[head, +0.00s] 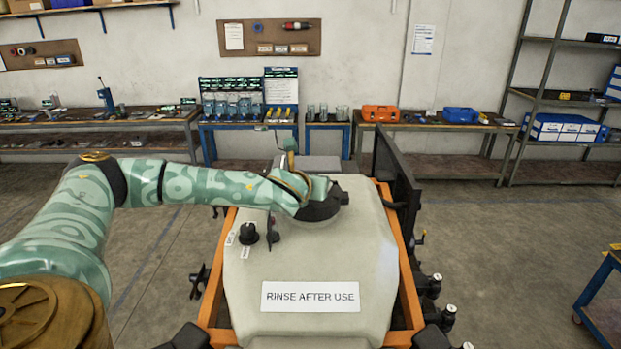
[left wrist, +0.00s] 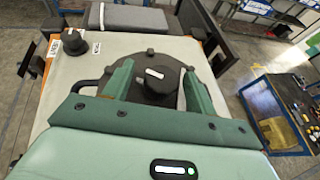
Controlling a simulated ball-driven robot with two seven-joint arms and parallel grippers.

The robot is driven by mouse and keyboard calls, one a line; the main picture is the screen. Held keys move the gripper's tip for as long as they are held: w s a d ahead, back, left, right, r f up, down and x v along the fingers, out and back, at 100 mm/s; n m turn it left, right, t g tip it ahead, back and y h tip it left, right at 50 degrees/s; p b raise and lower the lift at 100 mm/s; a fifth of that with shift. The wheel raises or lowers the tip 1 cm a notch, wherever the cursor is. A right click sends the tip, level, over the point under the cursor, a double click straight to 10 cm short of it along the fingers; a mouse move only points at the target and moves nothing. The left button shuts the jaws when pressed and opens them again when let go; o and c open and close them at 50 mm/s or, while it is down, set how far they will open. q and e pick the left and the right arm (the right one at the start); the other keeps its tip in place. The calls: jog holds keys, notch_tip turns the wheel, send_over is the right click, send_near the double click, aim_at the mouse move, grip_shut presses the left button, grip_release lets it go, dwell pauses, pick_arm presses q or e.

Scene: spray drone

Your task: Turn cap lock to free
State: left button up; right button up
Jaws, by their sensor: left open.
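The pale tank (head: 310,262) carries a large round black cap (head: 322,207). In the left wrist view the cap's raised centre (left wrist: 158,88) bears a white stripe. My left gripper (head: 318,192) is over the cap; in the left wrist view its open green fingers (left wrist: 157,85) stand on either side of that raised centre. I cannot tell whether they touch it. A small black knob (head: 249,234) sits on the tank, left of the cap and nearer the front, beside two small labels (head: 246,253) too small to read. It also shows in the left wrist view (left wrist: 75,41), with a pale pointer line.
An orange frame (head: 212,305) surrounds the tank. A dark upright panel (head: 396,185) stands close on its right. A "RINSE AFTER USE" sign (head: 310,297) is on the tank. Benches (head: 95,125) line the back wall. A blue-framed cart (head: 600,300) stands at right.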

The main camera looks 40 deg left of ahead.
pick_arm(q)
jog(key=shift+w, duration=0.25)
jog(key=shift+w+a+f, duration=0.1)
jog(key=shift+w+f, duration=0.05)
jog(key=shift+f, duration=0.05)
pick_arm(e)
jog(key=shift+s, duration=0.3)
pick_arm(q)
jog(key=c, duration=1)
pick_arm(e)
jog(key=shift+d, duration=0.3)
jog(key=shift+w, duration=0.1)
